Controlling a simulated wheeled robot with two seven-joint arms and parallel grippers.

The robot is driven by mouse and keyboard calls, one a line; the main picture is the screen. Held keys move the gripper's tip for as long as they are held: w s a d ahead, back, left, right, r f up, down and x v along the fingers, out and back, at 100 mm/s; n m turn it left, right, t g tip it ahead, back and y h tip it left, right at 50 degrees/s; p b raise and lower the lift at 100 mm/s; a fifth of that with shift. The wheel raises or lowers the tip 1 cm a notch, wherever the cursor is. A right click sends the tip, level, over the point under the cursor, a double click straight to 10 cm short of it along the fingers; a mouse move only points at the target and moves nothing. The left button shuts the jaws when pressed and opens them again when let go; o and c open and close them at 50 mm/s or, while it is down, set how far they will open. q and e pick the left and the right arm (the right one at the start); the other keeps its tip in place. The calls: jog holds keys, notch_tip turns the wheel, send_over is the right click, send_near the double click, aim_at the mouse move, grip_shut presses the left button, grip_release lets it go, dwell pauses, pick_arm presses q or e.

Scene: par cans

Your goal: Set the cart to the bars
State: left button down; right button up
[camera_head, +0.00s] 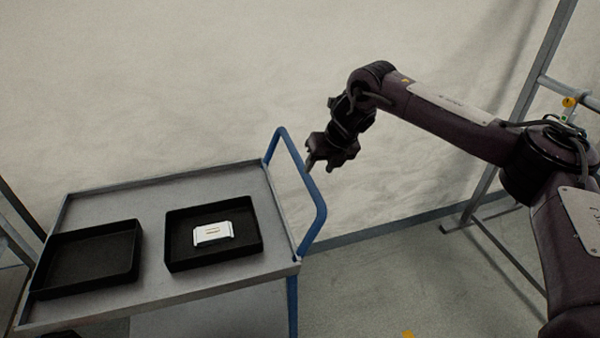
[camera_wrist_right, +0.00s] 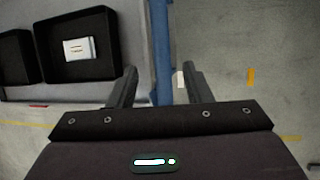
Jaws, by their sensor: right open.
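The cart (camera_head: 215,178) has a grey rimmed top and a blue tube handle (camera_head: 319,215) at its right end. My right gripper (camera_head: 311,165) is open at the upper part of this handle. In the right wrist view its fingers (camera_wrist_right: 160,85) stand on either side of the blue handle tube (camera_wrist_right: 160,45); I cannot tell how deep the tube lies between them. Metal bars (camera_head: 535,75) of a frame stand at the right, and more bars (camera_head: 15,240) show at the left edge. My left gripper is not in view.
Two black trays lie on the cart, an empty left one (camera_head: 52,258) and a right one (camera_head: 180,222) holding a white flat item (camera_head: 213,233). A pale wall is behind. The floor right of the cart is mostly clear, with yellow marks.

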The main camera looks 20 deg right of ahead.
aim_at(312, 182)
jog(key=x, duration=0.2)
jog(key=p+x, duration=0.1)
jog(key=x, duration=0.1)
jog(key=shift+s+d+f+p, duration=0.1)
jog(key=shift+s+f+p, duration=0.1)
jog(key=shift+s+p, duration=0.15)
jog(key=shift+x, duration=1.2)
jog(key=shift+w+f, duration=0.15)
jog(key=shift+w, duration=0.1)
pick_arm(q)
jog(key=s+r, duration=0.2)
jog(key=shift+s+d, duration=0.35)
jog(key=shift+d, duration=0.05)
pick_arm(e)
grip_shut()
